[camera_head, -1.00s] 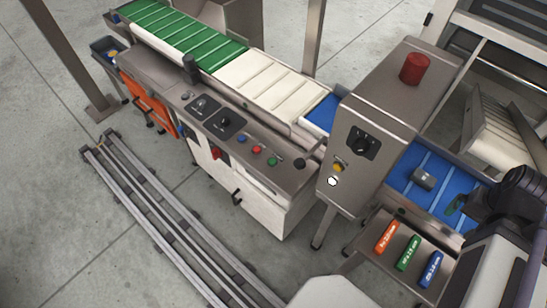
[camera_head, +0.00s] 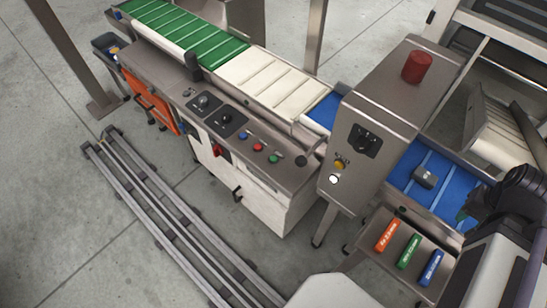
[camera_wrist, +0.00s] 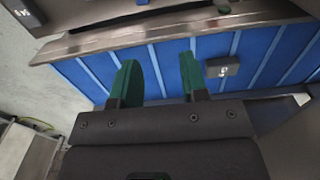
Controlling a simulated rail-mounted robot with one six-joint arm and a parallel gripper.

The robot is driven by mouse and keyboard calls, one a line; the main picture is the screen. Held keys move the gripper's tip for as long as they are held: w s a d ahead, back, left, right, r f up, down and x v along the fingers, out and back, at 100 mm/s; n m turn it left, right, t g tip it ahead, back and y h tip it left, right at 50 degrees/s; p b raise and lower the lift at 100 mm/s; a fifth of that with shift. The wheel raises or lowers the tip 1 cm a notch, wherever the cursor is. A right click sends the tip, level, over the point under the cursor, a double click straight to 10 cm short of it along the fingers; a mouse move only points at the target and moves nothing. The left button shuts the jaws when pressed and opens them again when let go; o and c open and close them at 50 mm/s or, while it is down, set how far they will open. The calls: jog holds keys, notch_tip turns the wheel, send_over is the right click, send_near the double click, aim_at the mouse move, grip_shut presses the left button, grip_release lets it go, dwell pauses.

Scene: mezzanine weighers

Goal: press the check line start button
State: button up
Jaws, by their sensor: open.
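I cannot read which is the check line start button. A yellow button (camera_head: 339,163) and a white button (camera_head: 334,179) sit on the upright steel cabinet (camera_head: 385,100). My gripper (camera_wrist: 157,72) is open, its two green fingers apart and empty over the blue belt (camera_wrist: 85,75). In the head view it is at the far right, beyond the cabinet from the panel and partly hidden.
A small metal block (camera_head: 425,176) lies on the blue belt; it also shows in the wrist view (camera_wrist: 222,67). Orange, green (camera_head: 409,251) and blue labelled bars lie on a steel shelf. The cabinet stands between my arm and the panel. Floor rails (camera_head: 175,220) run at the left.

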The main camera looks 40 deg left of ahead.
grip_shut()
dwell(0.3)
jog(key=shift+r, duration=0.1)
dwell(0.5)
